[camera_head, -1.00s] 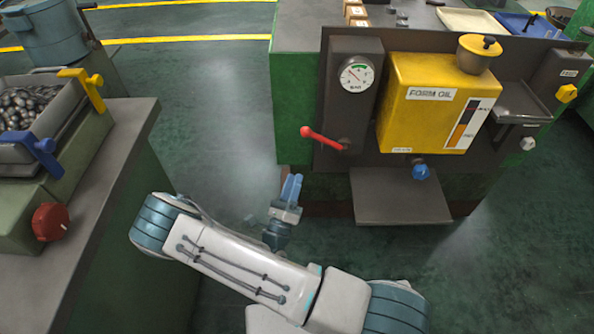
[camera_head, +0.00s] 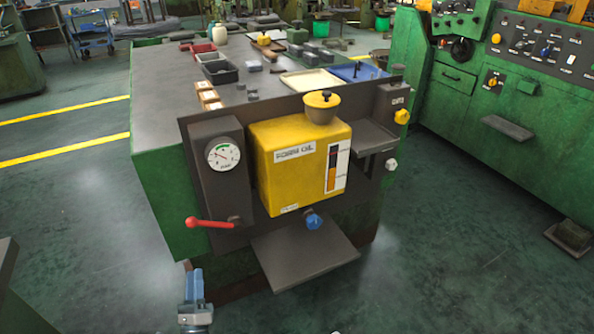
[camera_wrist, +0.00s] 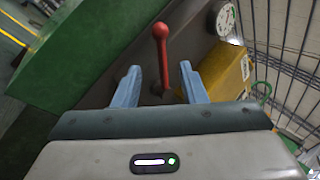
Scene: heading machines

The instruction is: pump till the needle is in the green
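The red pump lever (camera_head: 208,223) sticks out to the left from the panel below the gauge, its ball end outermost. The round white gauge (camera_head: 223,155) has a green arc at its top. Its thin needle seems to point up-left, outside the green, but it is small. My gripper (camera_head: 194,278) is low in front of the panel, below the lever and apart from it. In the wrist view my gripper (camera_wrist: 160,82) is open and empty. The lever (camera_wrist: 162,60) shows ahead, in line with the gap between the fingers.
A yellow FORM OIL tank (camera_head: 290,170) with a blue knob (camera_head: 313,222) below it is right of the gauge. A grey shelf (camera_head: 305,262) juts out underneath. Trays and bins stand on the bench top. A green control machine (camera_head: 500,130) is at right. Floor in front is clear.

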